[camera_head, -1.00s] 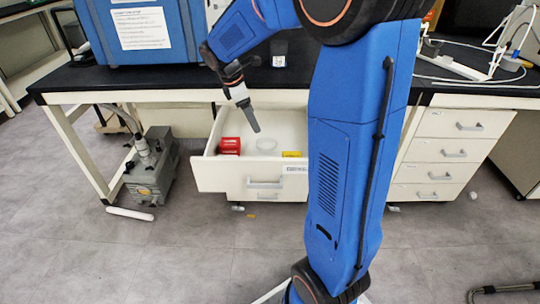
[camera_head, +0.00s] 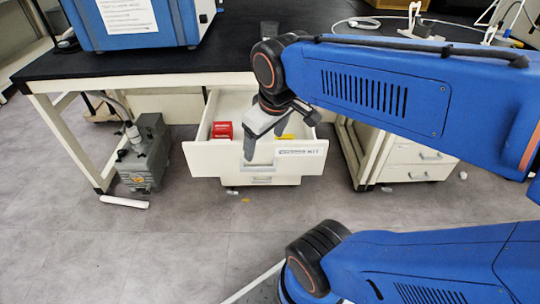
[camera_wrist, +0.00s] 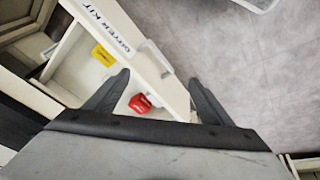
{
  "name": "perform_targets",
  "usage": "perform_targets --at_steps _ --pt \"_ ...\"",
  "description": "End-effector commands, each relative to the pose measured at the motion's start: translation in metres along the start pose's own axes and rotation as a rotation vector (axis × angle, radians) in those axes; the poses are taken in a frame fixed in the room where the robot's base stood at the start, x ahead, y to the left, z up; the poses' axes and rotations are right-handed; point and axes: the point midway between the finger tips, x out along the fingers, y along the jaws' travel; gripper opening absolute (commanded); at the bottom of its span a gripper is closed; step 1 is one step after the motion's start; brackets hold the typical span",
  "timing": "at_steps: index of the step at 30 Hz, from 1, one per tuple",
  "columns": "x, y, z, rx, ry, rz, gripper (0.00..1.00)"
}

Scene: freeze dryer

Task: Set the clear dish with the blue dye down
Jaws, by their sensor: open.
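My gripper (camera_head: 262,148) is open and empty, pointing down over the front of a pulled-out white drawer (camera_head: 305,157). In the wrist view its two dark fingers (camera_wrist: 160,78) are spread apart, with the drawer front and its handle (camera_wrist: 158,57) showing between and beyond them. I cannot make out the clear dish or any blue dye in either current view. The part of the drawer where a pale round dish showed earlier is covered by my gripper in the head view.
A red box (camera_head: 222,130) and a yellow item (camera_head: 285,137) lie in the drawer. A black bench top (camera_head: 150,80) with a blue machine (camera_head: 135,22) stands behind. A grey pump (camera_head: 143,155) is on the floor at left.

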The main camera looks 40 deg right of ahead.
Motion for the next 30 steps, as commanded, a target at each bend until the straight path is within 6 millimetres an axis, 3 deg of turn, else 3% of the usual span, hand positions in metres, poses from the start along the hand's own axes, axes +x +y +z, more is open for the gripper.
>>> perform_targets --at_steps 3,9,30 --pt "-0.002 -0.012 0.021 0.099 0.043 -0.020 0.76" --pt "-0.002 -0.023 0.039 0.198 0.077 -0.044 0.76" --pt "-0.002 -0.024 0.041 0.212 0.081 -0.048 0.76"
